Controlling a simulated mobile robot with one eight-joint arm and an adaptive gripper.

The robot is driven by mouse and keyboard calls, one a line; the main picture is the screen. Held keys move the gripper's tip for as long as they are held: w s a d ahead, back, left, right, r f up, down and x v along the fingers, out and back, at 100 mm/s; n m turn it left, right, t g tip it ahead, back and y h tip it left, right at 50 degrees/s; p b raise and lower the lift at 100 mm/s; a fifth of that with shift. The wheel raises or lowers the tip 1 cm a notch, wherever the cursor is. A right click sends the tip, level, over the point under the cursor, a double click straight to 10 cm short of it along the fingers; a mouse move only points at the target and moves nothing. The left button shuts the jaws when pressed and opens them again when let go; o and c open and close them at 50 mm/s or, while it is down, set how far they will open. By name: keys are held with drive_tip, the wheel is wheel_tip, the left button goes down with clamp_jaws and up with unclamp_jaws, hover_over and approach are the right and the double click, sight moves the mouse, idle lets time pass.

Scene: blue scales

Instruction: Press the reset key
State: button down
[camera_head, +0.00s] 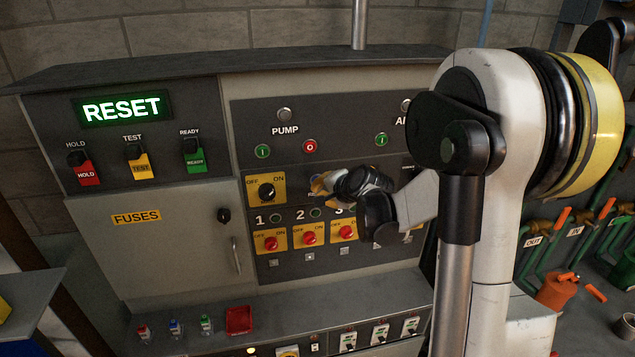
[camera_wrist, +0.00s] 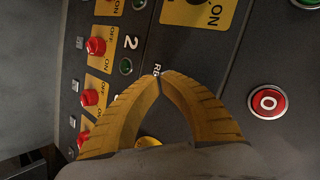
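A lit green RESET sign (camera_head: 121,108) glows at the upper left of the panel in the head view. My gripper (camera_head: 318,186) is in front of the panel's middle, right of the yellow OFF/ON switch plate (camera_head: 251,188). In the wrist view my gripper's (camera_wrist: 160,77) two yellow fingertips meet, with nothing seen between them. A white label starting "RE" (camera_wrist: 156,70) shows right at the tips; the rest of it is covered. The reset key itself is not clearly seen and may be hidden behind the fingers. I cannot tell whether the tips touch the panel.
A red O button (camera_head: 309,146) and a green I button (camera_head: 263,151) sit above my gripper. Red numbered switches (camera_head: 271,243) line up below it. HOLD, TEST and READY rockers (camera_head: 138,161) are on the left. A red tray (camera_head: 239,320) lies on the ledge.

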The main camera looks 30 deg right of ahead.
drive_tip(key=shift+w, duration=0.15)
idle(0.4)
drive_tip(key=shift+w+d, duration=0.1)
drive_tip(key=shift+w, duration=0.2)
drive_tip(key=shift+w+d+b, duration=0.1)
drive_tip(key=shift+w+b, duration=0.2)
drive_tip(key=shift+w, duration=0.05)
idle(0.6)
idle(0.4)
drive_tip(key=shift+s+a, duration=0.2)
drive_tip(key=shift+s, duration=0.6)
drive_tip(key=s, duration=0.2)
drive_tip(key=s+a, duration=0.1)
drive_tip(key=s, duration=0.1)
drive_tip(key=shift+s+a, duration=0.2)
drive_tip(key=shift+s, duration=0.2)
drive_tip(key=shift+a+b, duration=0.1)
drive_tip(key=shift+b, duration=0.2)
